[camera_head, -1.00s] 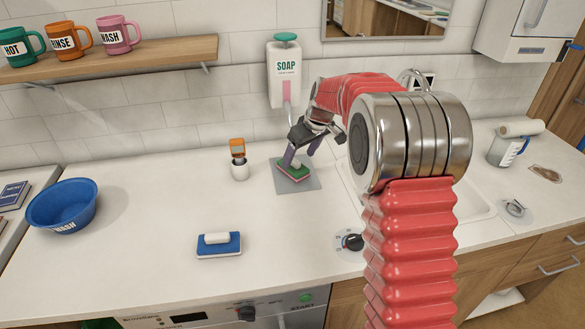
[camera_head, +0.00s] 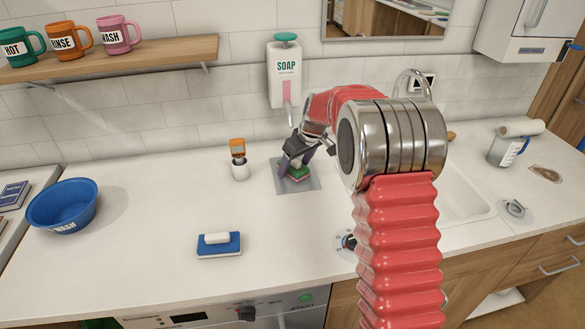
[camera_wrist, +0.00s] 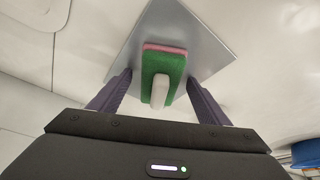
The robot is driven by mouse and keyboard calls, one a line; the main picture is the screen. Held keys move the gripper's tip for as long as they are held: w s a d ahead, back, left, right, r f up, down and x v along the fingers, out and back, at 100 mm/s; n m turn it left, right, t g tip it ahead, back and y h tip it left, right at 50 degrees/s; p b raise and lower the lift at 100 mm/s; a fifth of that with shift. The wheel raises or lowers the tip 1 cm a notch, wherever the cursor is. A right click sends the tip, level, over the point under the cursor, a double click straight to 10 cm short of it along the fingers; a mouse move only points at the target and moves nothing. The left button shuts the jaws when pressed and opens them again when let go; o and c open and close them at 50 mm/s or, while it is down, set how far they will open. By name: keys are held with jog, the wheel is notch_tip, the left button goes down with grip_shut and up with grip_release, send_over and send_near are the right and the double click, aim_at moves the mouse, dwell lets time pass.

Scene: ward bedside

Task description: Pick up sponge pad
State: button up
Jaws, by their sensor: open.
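The sponge pad (camera_wrist: 163,64) is green on top with a pink layer and a pale grip piece. It lies on a grey square plate (camera_head: 308,184) on the counter, below the soap dispenser. My gripper (camera_head: 292,172) is low over the plate and partly hides the pad (camera_head: 299,174). In the wrist view the purple fingers of my gripper (camera_wrist: 156,92) are spread apart, one on each side of the pad's near end. A gap shows between each finger and the pad. Nothing is held.
A blue pad with a white grip (camera_head: 219,244) lies nearer the front edge. A white holder with an orange-topped item (camera_head: 239,165) stands left of the plate. The soap dispenser (camera_head: 285,75) hangs above it. A blue bowl (camera_head: 62,206) sits at left. The sink (camera_head: 465,200) is right, partly behind my arm.

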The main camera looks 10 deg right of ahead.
aim_at(296, 161)
jog(key=shift+c, duration=0.4)
jog(key=c, duration=1.2)
jog(key=shift+o, duration=0.2)
jog(key=shift+r, duration=0.15)
jog(key=shift+s+r, duration=0.2)
jog(key=shift+r, duration=0.35)
notch_tip(296, 161, up, 6)
jog(key=shift+f, duration=0.15)
jog(key=s, duration=1.9)
jog(key=shift+s, duration=0.35)
